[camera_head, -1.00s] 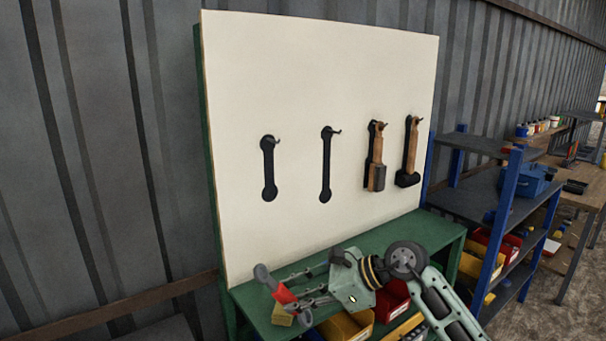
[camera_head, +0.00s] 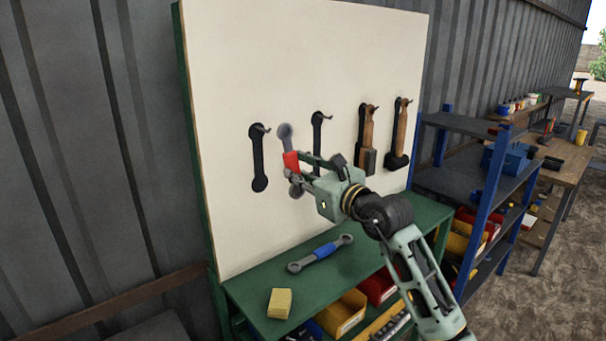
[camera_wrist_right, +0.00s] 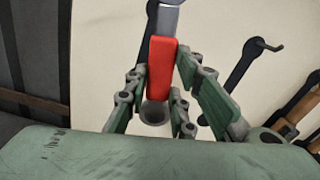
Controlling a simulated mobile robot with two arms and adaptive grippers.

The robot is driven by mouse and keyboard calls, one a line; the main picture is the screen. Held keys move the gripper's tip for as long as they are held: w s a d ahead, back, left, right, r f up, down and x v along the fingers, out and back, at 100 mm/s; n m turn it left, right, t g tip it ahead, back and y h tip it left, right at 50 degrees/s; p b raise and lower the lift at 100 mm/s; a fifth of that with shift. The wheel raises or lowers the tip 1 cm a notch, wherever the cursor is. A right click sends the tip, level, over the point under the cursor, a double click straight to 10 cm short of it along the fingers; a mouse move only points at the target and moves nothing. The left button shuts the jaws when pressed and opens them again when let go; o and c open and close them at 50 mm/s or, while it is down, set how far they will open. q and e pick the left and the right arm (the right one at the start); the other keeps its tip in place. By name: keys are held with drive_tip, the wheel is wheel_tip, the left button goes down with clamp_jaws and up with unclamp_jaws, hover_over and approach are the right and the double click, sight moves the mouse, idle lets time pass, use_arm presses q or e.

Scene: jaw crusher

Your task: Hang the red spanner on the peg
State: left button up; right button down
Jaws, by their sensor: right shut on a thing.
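The red spanner (camera_head: 291,162) has a red grip and grey ring ends. It is upright in front of the white board (camera_head: 300,60). My right gripper (camera_head: 296,168) is shut on its red grip, which also shows in the right wrist view (camera_wrist_right: 161,72). In the head view the spanner stands between two pegs with black spanner outlines, the left peg (camera_head: 266,129) and the middle peg (camera_head: 327,117). Both pegs look bare. I cannot tell the spanner's gap from the board. My left gripper is not in view.
A blue-gripped spanner (camera_head: 321,253) and a yellow block (camera_head: 280,302) lie on the green bench (camera_head: 240,290) below. Two wooden-handled hammers (camera_head: 367,140) hang on pegs to the right. Blue-posted shelving (camera_head: 483,205) stands right of the board.

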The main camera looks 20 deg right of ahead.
drive_tip(key=shift+x, duration=1.1)
drive_tip(key=shift+f+b+x, duration=0.3)
drive_tip(key=shift+b+x, duration=0.05)
drive_tip(key=shift+x, duration=0.75)
drive_tip(key=shift+f+b+x, duration=0.25)
drive_tip(key=shift+b+x, duration=0.05)
drive_tip(key=shift+x, duration=0.85)
drive_tip(key=shift+f+b+x, duration=0.3)
drive_tip(key=shift+b+x, duration=0.05)
drive_tip(key=shift+x, duration=0.75)
drive_tip(key=c, duration=1.4)
unclamp_jaws()
drive_tip(key=shift+f, duration=0.15)
